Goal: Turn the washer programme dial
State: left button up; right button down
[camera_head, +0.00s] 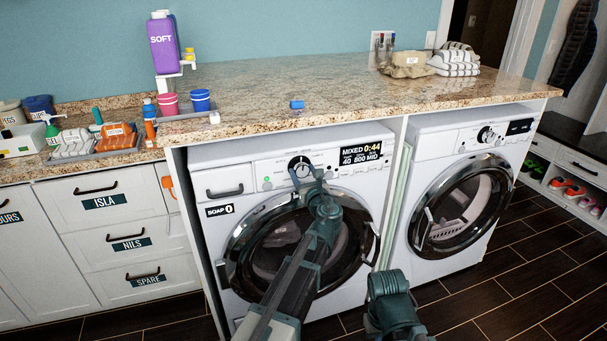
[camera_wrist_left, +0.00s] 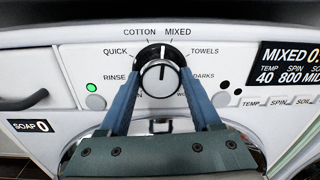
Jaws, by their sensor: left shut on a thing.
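The washer programme dial (camera_head: 301,163) is a round black knob with a silver face on the left machine's front panel. In the left wrist view the dial (camera_wrist_left: 160,78) has its white pointer near upright, slightly right of centre, towards MIXED. Labels around it include RINSE, QUICK, COTTON, MIXED, TOWELS and DARKS. My left gripper (camera_wrist_left: 161,84) has its two blue fingers shut on the dial's left and right sides. In the head view my left gripper (camera_head: 305,175) reaches up to the panel. My right arm shows low in the head view, its jaws unclear.
The washer display (camera_head: 361,155) reads MIXED 0:44, 40, 800, MID. A green light (camera_wrist_left: 91,88) glows left of the dial. The washer's round door (camera_head: 285,255) is below my left arm. A second machine (camera_head: 465,195) stands to the right. The granite counter (camera_head: 330,85) overhangs the panel.

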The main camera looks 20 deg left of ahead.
pick_arm(q)
jog(key=n, duration=0.6)
jog(key=shift+n, duration=0.3)
jog(key=n, duration=0.6)
jog(key=shift+a+f+n+y+b, duration=0.1)
jog(key=shift+n+y+b, duration=0.2)
jog(key=shift+b, duration=0.1)
jog(key=o, duration=1.4)
jog(key=shift+s, duration=0.1)
jog(key=v, duration=1.3)
jog(key=shift+s+d+b, duration=0.25)
jog(key=shift+s+b, duration=0.05)
